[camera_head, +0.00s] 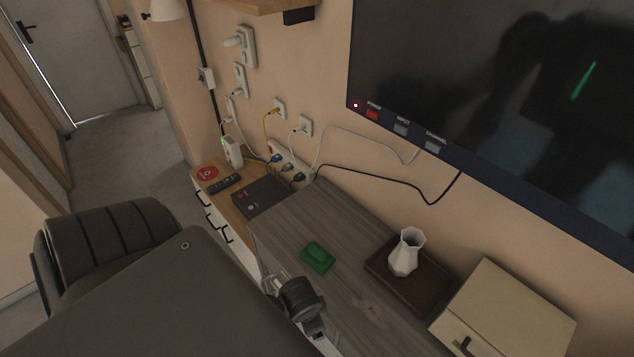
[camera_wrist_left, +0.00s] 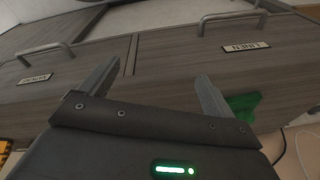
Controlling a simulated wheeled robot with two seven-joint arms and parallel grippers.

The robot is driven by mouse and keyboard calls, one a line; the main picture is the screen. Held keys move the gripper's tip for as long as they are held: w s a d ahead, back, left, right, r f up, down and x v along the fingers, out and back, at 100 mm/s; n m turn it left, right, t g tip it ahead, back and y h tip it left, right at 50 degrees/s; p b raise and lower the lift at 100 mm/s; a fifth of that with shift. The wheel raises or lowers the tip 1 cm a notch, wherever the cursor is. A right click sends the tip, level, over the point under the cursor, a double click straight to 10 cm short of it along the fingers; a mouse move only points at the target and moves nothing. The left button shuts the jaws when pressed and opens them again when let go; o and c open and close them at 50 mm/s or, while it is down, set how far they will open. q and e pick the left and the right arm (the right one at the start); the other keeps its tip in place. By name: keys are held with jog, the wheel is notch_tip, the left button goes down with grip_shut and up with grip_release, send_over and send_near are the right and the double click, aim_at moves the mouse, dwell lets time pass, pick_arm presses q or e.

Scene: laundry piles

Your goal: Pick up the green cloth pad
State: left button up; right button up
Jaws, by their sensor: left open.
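The green cloth pad (camera_head: 317,257) lies on the grey wooden cabinet top (camera_head: 308,222), left of a dark brown tray. A green patch, apparently the pad (camera_wrist_left: 243,104), shows beside and partly behind the right finger in the left wrist view. My left gripper (camera_wrist_left: 155,84) is open, its two fingers spread with nothing between them. In the head view, the dark end of my left arm is just below the pad, near the cabinet's front edge; its fingers are not clear there. My right gripper is not in view.
A white vase (camera_head: 406,252) stands on the brown tray (camera_head: 377,268), with a cream box (camera_head: 508,312) to its right. A dark device (camera_head: 259,196) and cables lie at the far left end. Drawers with handles (camera_wrist_left: 226,24) show in the wrist view. A large screen hangs above.

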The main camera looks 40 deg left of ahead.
aim_at(318, 251)
pick_arm(q)
jog(key=w+a+r+m, duration=0.1)
jog(key=w+m, duration=0.1)
jog(key=w+a+r+m+g+y+p, duration=0.1)
jog(key=w+m, duration=0.1)
jog(key=w, duration=0.1)
jog(key=w+a+r+m, duration=0.1)
jog(key=w+m, duration=0.1)
jog(key=shift+w+a+y, duration=0.25)
jog(key=shift+w+y, duration=0.05)
jog(key=shift+y, duration=0.1)
jog(key=w+a+r+m+g+y+p, duration=0.1)
jog(key=w+a+r+m+y+p, duration=0.1)
jog(key=w+a+r+m, duration=0.5)
jog(key=shift+y, duration=0.3)
jog(key=f, duration=0.5)
jog(key=shift+w+a, duration=0.15)
jog(key=shift+w, duration=0.1)
jog(key=shift+a+f, duration=0.25)
jog(key=shift+f, duration=0.45)
jog(key=x, duration=0.4)
jog(key=shift+f, duration=0.3)
jog(key=shift+s+d, duration=0.1)
jog(key=shift+c, duration=0.9)
jog(key=c, duration=0.9)
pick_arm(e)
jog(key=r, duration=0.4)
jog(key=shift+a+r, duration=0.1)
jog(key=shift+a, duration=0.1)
